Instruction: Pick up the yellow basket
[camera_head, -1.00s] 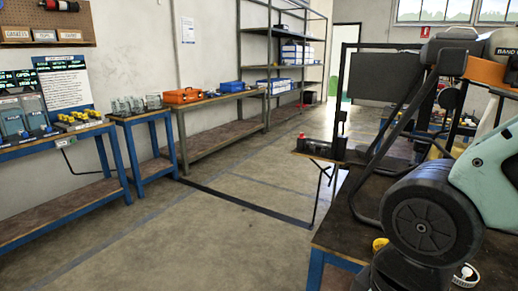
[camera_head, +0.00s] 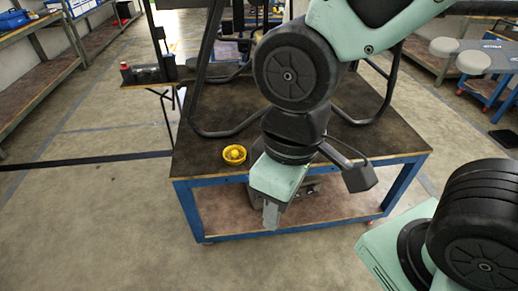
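The yellow basket (camera_head: 234,156) is a small round yellow bowl-like thing with a yellow lump inside. It stands on the dark top of the blue-framed table (camera_head: 205,132), near its front edge and left of my arm. My gripper (camera_head: 270,215) hangs at the end of my mint-green and black arm. It points down at the table's front side, to the right of the basket and apart from it. Its fingers are small and seen edge-on, so I cannot tell whether they are open. No held object shows.
A black tubular frame (camera_head: 196,100) stands on the table behind the basket. A small dark stand (camera_head: 145,75) with a red knob is at the table's left. Shelving benches (camera_head: 40,85) line the left. The floor left of the table is clear.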

